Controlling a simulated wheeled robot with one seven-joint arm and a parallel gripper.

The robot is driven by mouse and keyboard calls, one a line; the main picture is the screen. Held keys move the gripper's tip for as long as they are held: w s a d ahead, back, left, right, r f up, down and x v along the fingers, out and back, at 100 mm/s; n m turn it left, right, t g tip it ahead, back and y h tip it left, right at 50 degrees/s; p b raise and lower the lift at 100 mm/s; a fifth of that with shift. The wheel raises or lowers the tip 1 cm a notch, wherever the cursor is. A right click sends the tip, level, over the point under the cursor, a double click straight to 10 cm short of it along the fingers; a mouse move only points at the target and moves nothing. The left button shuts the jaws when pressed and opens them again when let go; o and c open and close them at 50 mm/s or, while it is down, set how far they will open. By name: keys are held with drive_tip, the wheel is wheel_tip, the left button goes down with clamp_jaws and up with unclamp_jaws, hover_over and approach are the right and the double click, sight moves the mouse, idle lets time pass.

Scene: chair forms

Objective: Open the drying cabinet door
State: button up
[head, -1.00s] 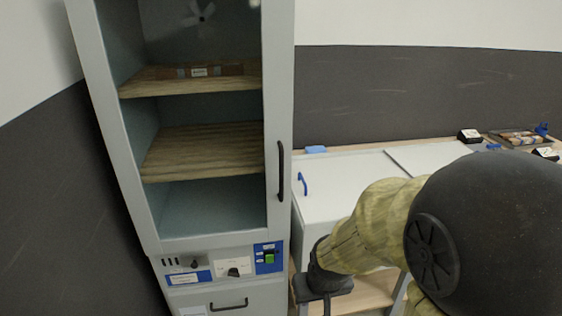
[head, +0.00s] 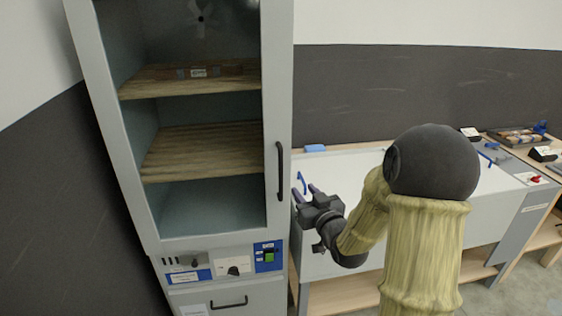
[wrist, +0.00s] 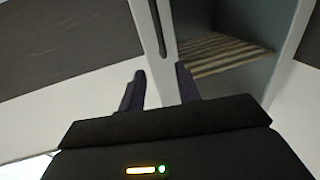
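The drying cabinet (head: 108,150) is a tall pale grey unit at the left of the head view. Its glazed door (head: 200,243) looks closed, with wooden shelves showing behind the glass. A dark vertical door handle (head: 280,170) is on the door's right side. The dark handle (wrist: 159,32) shows beyond the fingertips there.
Below the door is a control panel with a green switch (head: 269,257) and a lower drawer handle (head: 229,302). A white-topped bench (head: 350,170) with a blue handle is close behind my gripper. Small items sit on the counter at the right. A dark wall band is behind.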

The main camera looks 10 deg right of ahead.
sight(282, 163)
drive_tip(key=shift+a, duration=0.1)
drive_tip(key=w+a+p, duration=0.1)
drive_tip(key=w+p, duration=0.1)
drive_tip(key=w, duration=0.3)
drive_tip(key=w+a+p, duration=0.1)
drive_tip(key=w+p, duration=0.1)
drive_tip(key=w, duration=0.4)
drive_tip(key=w+a+p, duration=0.1)
drive_tip(key=w+p, duration=0.1)
drive_tip(key=w, duration=0.4)
drive_tip(key=shift+a, duration=0.2)
clamp_jaws()
